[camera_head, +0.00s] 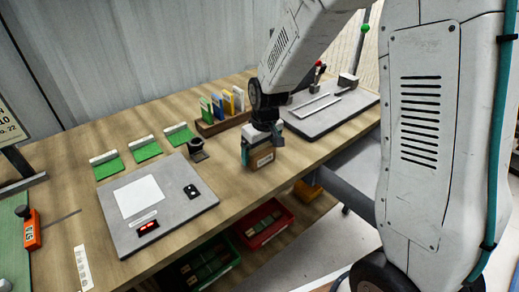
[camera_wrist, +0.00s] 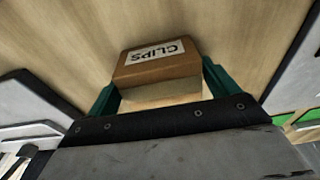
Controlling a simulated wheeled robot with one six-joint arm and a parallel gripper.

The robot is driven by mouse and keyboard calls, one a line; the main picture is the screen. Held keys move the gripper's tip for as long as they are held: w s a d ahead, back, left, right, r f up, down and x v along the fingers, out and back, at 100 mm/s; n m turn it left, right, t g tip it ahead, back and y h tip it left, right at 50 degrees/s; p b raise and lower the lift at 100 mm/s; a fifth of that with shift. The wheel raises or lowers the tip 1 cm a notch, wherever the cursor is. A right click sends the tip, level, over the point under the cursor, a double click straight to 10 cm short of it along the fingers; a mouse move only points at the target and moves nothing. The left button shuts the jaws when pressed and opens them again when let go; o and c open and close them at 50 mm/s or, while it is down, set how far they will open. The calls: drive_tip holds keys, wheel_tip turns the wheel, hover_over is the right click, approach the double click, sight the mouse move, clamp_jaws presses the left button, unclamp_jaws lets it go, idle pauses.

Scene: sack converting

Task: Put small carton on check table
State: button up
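The small carton (camera_wrist: 160,62) is a brown box with a white label reading CLIPS. It sits between the two teal fingers of my gripper (camera_wrist: 160,85) in the wrist view, with a finger against each side. In the head view the carton (camera_head: 262,158) shows below my gripper (camera_head: 263,142), over the front part of a long wooden table (camera_head: 232,188). I cannot tell whether its underside touches the wood. No label shows whether this wooden table is the check table.
A grey scale (camera_head: 180,212) with a white plate and red display lies left of the carton. A dark round holder (camera_head: 197,150), a rack of coloured cards (camera_head: 222,108) and green-and-white packs (camera_head: 145,149) stand behind. A grey board (camera_head: 330,112) is at right. Red (camera_head: 265,226) and green bins sit below.

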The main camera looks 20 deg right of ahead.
sight(264, 151)
drive_tip(key=shift+o, duration=0.6)
drive_tip(key=shift+r, duration=0.1)
drive_tip(key=shift+r, duration=0.3)
wheel_tip(264, 151, up, 12)
drive_tip(key=s, duration=0.2)
drive_tip(key=s+d+r+m, duration=0.1)
drive_tip(key=s+d+r, duration=0.1)
drive_tip(key=s, duration=1.1)
drive_tip(key=s+d+r+m, duration=0.2)
drive_tip(key=s+r, duration=0.3)
drive_tip(key=s, duration=0.9)
drive_tip(key=shift+d+r+m+g+h, duration=0.2)
drive_tip(key=shift+d+m+g+h, duration=0.05)
drive_tip(key=shift+m+g+h, duration=0.05)
